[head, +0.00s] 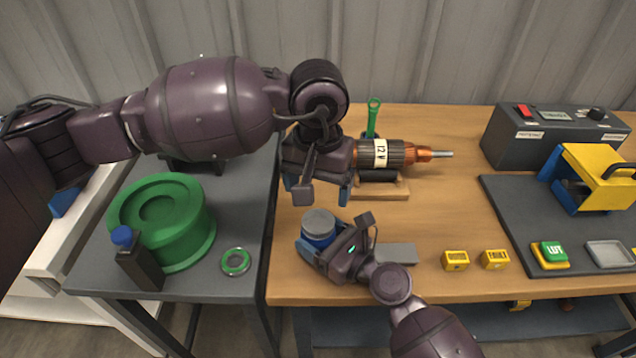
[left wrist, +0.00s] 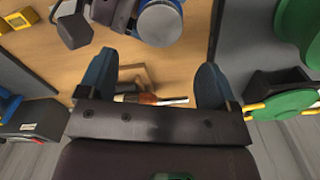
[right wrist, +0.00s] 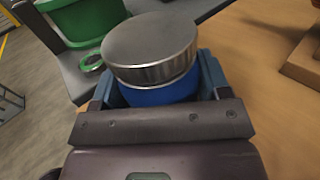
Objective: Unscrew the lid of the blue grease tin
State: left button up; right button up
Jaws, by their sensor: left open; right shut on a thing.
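The blue grease tin (head: 316,240) stands near the front left of the wooden bench, with its round grey metal lid (head: 318,222) on top. My right gripper (head: 322,258) is shut on the tin's blue body. In the right wrist view, its fingers flank the blue body (right wrist: 160,96) below the wide lid (right wrist: 150,46), and a narrow metal band shows under the lid's rim. My left gripper (head: 318,192) is open and empty, pointing down above and behind the tin, apart from the lid. In the left wrist view, the lid (left wrist: 160,22) shows at the top edge, beyond the fingers.
A rotor labelled 12 V (head: 396,153) lies on a wooden stand behind and right of my left gripper. A grey block (head: 397,253) and two yellow blocks (head: 456,260) lie right of the tin. A green spool (head: 165,215) and dark bottle (head: 138,262) stand on the left grey table.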

aim_at(318, 220)
pick_arm(q)
jog(key=shift+f, duration=4.05)
